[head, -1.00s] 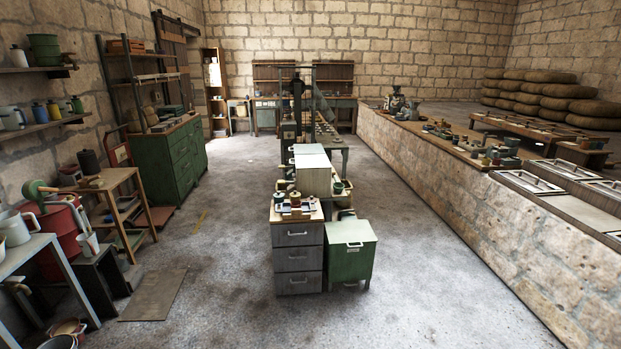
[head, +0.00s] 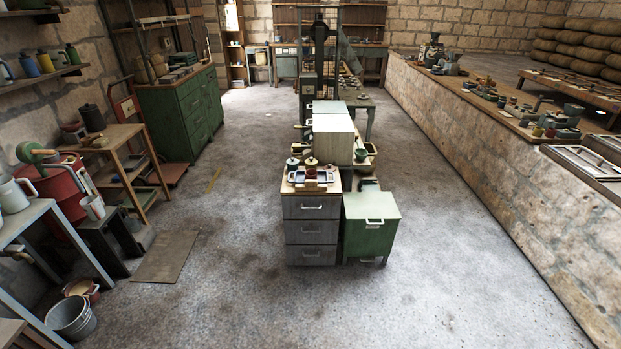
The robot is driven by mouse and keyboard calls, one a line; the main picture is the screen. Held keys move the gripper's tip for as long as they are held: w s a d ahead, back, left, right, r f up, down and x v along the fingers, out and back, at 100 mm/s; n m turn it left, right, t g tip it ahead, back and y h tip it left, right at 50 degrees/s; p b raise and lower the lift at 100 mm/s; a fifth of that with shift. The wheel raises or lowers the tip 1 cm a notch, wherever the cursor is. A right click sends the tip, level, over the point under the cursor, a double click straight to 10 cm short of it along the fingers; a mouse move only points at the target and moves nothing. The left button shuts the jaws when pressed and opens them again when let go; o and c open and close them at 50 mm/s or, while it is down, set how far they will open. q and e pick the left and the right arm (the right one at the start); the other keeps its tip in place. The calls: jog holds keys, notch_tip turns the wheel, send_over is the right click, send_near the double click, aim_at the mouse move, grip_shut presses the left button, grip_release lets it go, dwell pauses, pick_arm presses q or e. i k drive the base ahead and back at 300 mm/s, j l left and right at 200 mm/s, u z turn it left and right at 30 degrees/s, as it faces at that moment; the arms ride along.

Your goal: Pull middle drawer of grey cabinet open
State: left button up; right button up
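The grey cabinet (head: 311,218) stands in the middle of the floor, its front facing me. It has three stacked drawers, each with a light handle. The middle drawer (head: 311,232) looks shut, flush with the top drawer (head: 311,207) and the bottom drawer (head: 311,255). A wooden top on the cabinet carries a tray (head: 312,181) with small items. Neither of my grippers is in the head view.
A green box with a handle (head: 371,228) stands against the cabinet's right side. White-topped units (head: 333,133) stand behind it. Floor (head: 290,310) in front is clear. A metal bucket (head: 71,318), a brown mat (head: 166,257) and a grey table (head: 40,222) are at left. A stone wall (head: 500,200) runs along the right.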

aim_at(296, 231)
jog(key=i+j, duration=0.35)
jog(key=i, duration=0.15)
jog(key=i+j, duration=0.35)
jog(key=i, duration=0.2)
